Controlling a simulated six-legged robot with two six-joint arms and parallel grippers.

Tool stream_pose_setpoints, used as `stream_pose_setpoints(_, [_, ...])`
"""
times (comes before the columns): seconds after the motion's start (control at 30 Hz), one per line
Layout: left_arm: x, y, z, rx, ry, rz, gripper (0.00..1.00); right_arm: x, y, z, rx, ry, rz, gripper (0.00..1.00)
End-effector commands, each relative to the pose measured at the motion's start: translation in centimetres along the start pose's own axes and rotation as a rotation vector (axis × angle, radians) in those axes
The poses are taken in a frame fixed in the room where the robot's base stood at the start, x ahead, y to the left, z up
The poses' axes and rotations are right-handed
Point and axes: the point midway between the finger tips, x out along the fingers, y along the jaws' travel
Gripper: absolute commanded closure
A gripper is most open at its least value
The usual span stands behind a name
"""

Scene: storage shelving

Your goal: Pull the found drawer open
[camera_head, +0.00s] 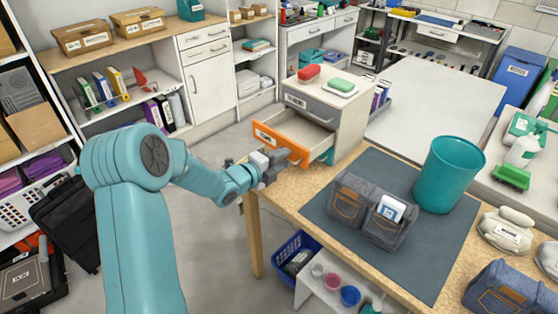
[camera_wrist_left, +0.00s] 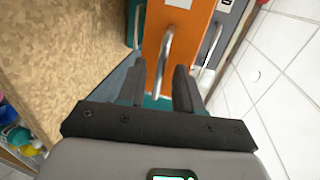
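The orange-fronted drawer (camera_head: 280,139) stands pulled out of the small white cabinet, its inside showing in the head view. Its front (camera_wrist_left: 190,40) also shows in the wrist view, with a metal bar handle (camera_wrist_left: 166,55). My left gripper (camera_head: 272,163) is at the orange front, by the handle. In the wrist view its two dark fingers (camera_wrist_left: 160,82) are apart, and the lower end of the handle lies between them in the picture. I cannot tell whether they touch it. My right gripper is in neither view.
A grey drawer (camera_head: 308,105) above is shut; a red and a green item lie on the cabinet top. The wooden table (camera_head: 265,185) edge is close below my left arm. A teal bin (camera_head: 450,175) and a denim organiser (camera_head: 372,212) stand on the table's dark mat.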

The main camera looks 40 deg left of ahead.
Motion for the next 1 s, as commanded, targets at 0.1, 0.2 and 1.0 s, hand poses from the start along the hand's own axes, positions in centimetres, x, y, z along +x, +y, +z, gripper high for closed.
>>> stream_pose_setpoints(0.1, [-0.7, 0.0, 0.1, 0.001, -0.001, -0.001, 0.65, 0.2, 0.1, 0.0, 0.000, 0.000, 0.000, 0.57])
stream_pose_setpoints(0.2, [-2.2, 0.1, 0.2, 0.000, -0.004, -0.001, 0.65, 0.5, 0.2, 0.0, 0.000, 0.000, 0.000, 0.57])
stream_pose_setpoints(1.0, [-16.4, 0.0, 0.0, -0.001, 0.000, -0.001, 0.65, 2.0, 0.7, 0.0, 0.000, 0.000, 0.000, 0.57])
